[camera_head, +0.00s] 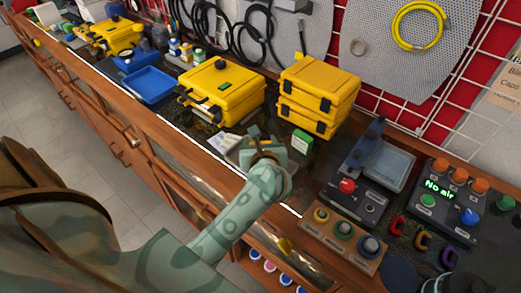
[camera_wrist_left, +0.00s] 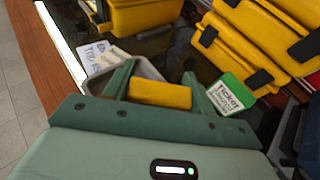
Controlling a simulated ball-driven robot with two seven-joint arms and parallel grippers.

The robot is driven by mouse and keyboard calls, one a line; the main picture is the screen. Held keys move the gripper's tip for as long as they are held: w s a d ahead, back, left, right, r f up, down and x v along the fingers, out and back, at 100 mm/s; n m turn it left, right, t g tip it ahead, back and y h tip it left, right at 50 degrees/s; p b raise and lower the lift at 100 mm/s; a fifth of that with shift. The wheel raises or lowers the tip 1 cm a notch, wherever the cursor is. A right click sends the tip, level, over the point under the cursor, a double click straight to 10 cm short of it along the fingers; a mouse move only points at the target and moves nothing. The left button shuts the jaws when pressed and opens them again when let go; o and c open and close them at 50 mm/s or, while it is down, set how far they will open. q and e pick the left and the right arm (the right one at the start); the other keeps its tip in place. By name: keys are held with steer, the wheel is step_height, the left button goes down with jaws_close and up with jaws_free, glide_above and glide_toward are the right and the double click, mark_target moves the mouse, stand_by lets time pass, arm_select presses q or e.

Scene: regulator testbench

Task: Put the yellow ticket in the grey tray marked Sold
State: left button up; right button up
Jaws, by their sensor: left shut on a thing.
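My left gripper (camera_wrist_left: 160,88) is shut on the yellow ticket (camera_wrist_left: 160,94), which lies flat across between its two green fingers. In the head view this gripper (camera_head: 264,145) is over the front part of the bench. The grey tray (camera_wrist_left: 150,70) shows just behind the ticket and fingers in the left wrist view, mostly hidden by them. I cannot tell how far the ticket is above the tray, and no Sold mark is readable. My right gripper is not in view.
A green and white ticket box (camera_wrist_left: 230,95) is close to the right finger. Yellow cases (camera_head: 220,90) stand behind. A test stand (camera_head: 372,165) and a knob panel (camera_head: 342,238) are to the right.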

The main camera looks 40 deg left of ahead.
arm_select(q)
step_height(320, 180, down, 2)
steer(key=shift+f, duration=0.15)
steer(key=shift+f+b, duration=0.15)
steer(key=shift+b, duration=0.15)
steer(key=o, duration=1)
